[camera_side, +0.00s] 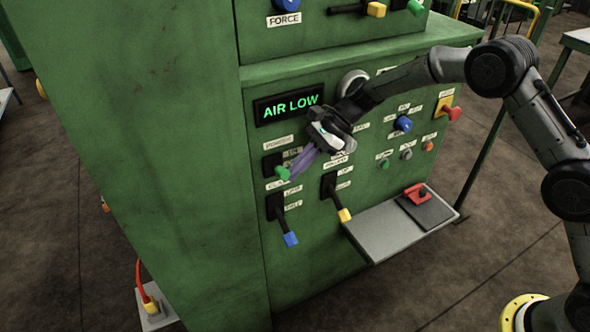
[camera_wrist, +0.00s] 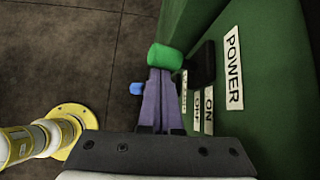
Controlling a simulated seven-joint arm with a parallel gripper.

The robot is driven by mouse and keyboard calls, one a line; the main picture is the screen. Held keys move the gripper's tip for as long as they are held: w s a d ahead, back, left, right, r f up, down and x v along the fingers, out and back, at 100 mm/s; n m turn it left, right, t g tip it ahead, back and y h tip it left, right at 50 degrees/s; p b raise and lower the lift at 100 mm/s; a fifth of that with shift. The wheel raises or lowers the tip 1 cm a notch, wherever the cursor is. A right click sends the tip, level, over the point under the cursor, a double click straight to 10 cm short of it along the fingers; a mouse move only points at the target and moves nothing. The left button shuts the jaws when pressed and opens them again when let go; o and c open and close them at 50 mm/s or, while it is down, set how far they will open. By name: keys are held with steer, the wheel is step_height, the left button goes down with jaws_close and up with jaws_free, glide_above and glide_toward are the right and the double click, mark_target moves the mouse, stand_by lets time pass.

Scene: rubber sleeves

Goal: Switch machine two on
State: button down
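The green machine's panel (camera_side: 330,240) has a lit display (camera_side: 289,105) reading "AIR LOW". Below it, a lever with a green knob (camera_side: 283,173) sticks out from a black switch plate (camera_side: 270,163). In the wrist view the green knob (camera_wrist: 165,57) stands out from the black plate (camera_wrist: 202,64), beside the labels "POWER" (camera_wrist: 233,68), "ON" (camera_wrist: 209,110) and OFF. My gripper (camera_side: 292,168) has its purple fingers close together, tips at the green knob; the gripper in the wrist view (camera_wrist: 161,74) looks shut. The knob partly hides the fingertips, so contact is unclear. No machine number is readable.
Below are a blue-tipped lever (camera_side: 290,239) and a yellow-tipped lever (camera_side: 344,215). Right are a blue knob (camera_side: 403,123), small buttons and a red stop button (camera_side: 453,113). A grey shelf (camera_side: 385,237) juts out, holding a red-handled item (camera_side: 418,194).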

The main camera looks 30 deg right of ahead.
steer(key=shift+w+a+r, duration=0.1)
steer(key=shift+w+r, duration=0.05)
steer(key=shift+r, duration=0.3)
steer(key=shift+w+a+r, duration=0.1)
steer(key=shift+r, duration=0.35)
steer(key=d+f+v, duration=0.1)
steer(key=v, duration=1.2)
steer(key=shift+s, duration=0.3)
